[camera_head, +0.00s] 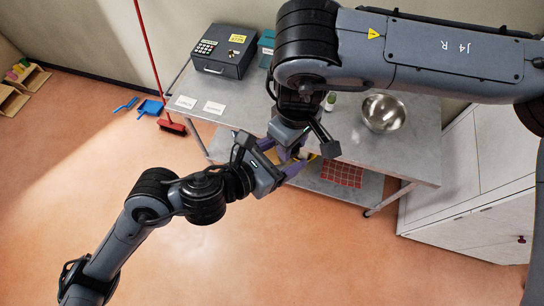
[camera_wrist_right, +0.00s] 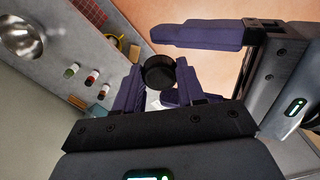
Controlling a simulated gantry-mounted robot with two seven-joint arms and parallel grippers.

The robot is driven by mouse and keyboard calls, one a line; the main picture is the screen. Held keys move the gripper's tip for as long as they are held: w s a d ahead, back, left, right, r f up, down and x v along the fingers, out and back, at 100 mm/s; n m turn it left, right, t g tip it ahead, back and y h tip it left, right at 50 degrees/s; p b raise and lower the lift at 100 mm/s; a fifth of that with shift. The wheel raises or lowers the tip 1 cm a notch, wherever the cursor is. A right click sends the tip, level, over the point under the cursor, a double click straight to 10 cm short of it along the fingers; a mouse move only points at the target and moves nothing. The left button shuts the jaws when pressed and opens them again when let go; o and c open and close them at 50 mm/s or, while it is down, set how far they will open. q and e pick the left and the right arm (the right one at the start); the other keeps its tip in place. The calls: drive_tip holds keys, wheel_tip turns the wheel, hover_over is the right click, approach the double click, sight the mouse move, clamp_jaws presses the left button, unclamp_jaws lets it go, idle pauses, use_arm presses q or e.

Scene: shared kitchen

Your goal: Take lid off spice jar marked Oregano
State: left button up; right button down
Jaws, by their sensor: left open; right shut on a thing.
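In the right wrist view, a small round jar with a dark top (camera_wrist_right: 160,72) sits between the fingertips of my right gripper (camera_wrist_right: 158,88), which is shut on it. I cannot read any label on it. My left gripper (camera_wrist_right: 184,66) is open, with one purple finger on each side of the dark top; I cannot tell whether they touch it. In the head view my left gripper (camera_head: 280,163) and right gripper (camera_head: 292,148) meet over the table's front edge. The held jar is mostly hidden there.
The metal table (camera_head: 245,110) carries a steel bowl (camera_head: 384,113), a dark lockbox (camera_head: 222,52) and white cards (camera_head: 214,107). Several small jars (camera_wrist_right: 92,77) stand on it in the right wrist view. Broom and dustpan (camera_head: 151,108) are left.

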use_arm(q)
drive_tip(key=shift+x, duration=0.9)
drive_tip(key=shift+s, duration=0.1)
drive_tip(key=c, duration=1.1)
use_arm(e)
drive_tip(key=c, duration=0.6)
unclamp_jaws()
